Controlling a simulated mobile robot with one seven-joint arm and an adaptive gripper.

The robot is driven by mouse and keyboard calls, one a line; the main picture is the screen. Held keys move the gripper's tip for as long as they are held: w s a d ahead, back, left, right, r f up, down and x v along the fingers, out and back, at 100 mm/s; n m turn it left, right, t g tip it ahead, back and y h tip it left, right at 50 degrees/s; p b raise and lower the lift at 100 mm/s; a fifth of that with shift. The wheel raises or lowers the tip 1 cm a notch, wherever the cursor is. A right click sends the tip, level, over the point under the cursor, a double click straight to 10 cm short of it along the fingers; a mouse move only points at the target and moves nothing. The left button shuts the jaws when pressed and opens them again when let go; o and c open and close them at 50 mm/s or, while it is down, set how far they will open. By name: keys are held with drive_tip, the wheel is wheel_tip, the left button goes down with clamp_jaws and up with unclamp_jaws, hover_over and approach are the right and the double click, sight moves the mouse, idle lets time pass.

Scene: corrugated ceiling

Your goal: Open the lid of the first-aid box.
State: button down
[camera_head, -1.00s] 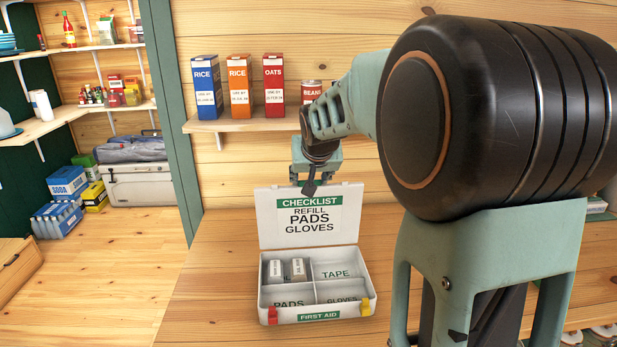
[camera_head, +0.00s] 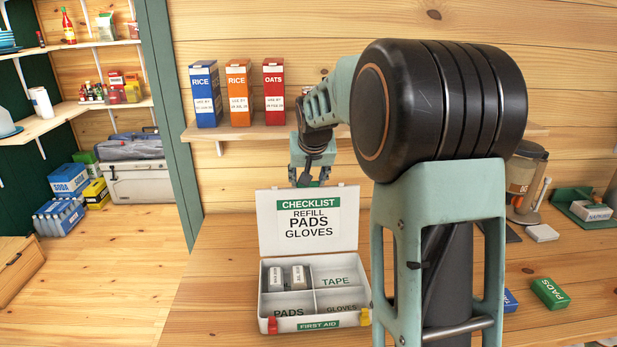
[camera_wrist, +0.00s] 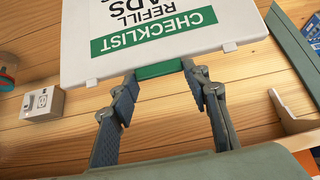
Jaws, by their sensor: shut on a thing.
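The white first-aid box (camera_head: 318,325) sits on the wooden table, its lid (camera_head: 265,225) standing open and roughly upright at the back. The lid's inside carries a green and white checklist; it also fills the top of the wrist view (camera_wrist: 100,70). My gripper (camera_head: 310,182) is at the lid's top edge. In the wrist view my gripper (camera_wrist: 160,70) is shut on a green tab (camera_wrist: 160,69) at that edge. Two small white packs (camera_head: 287,278) stand in the back left compartment.
A shelf (camera_head: 230,131) with a blue rice box (camera_head: 205,95), an orange rice box (camera_head: 239,92) and a red oats box (camera_head: 274,92) is on the wall behind. A green pads box (camera_head: 549,293) lies on the table at right. The table left of the box is clear.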

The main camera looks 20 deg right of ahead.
drive_tip(key=shift+w+r, duration=0.1)
drive_tip(key=shift+r, duration=0.15)
drive_tip(key=c, duration=1.4)
unclamp_jaws()
drive_tip(key=shift+c, duration=0.2)
drive_tip(key=o, duration=0.4)
drive_tip(key=shift+f, duration=0.15)
drive_tip(key=shift+c, duration=0.2)
drive_tip(key=v, duration=1.2)
